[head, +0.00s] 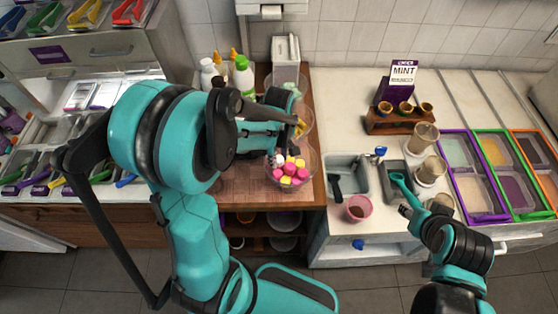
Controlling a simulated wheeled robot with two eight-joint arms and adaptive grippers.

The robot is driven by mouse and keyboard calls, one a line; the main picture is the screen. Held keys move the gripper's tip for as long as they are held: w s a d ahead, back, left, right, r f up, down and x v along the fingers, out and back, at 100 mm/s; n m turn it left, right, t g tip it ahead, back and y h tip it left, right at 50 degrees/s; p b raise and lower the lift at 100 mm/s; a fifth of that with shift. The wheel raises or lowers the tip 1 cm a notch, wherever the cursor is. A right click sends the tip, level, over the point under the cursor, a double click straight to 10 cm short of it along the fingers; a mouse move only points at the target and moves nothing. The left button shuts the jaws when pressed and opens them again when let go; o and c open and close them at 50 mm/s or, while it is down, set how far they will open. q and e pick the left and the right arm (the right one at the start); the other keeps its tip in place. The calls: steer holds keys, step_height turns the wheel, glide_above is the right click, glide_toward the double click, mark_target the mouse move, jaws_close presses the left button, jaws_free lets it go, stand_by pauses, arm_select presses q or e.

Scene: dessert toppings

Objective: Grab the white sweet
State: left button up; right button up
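A clear round bowl (309,183) stands near the front right of the wooden counter. It holds several pink and yellow sweets. A small white sweet (280,159) shows at the bowl's upper left, close under my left gripper (277,149). My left arm crosses the view from the left and covers part of the gripper and the bowl's left side. The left fingers are too small and hidden to tell whether they are open, or whether they touch the white sweet. My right gripper (406,202) is beside the sink area, away from the bowl; its fingers are too small to read.
Bottles (243,77) stand behind my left arm. Another clear bowl (304,116) stands behind the sweets. A sink (345,163), a pink cup (359,208), glass jars (424,139) and colored topping trays (486,195) are to the right. The wooden counter's front left is clear.

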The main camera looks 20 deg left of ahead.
arm_select(q)
steer(key=shift+c, duration=1.2)
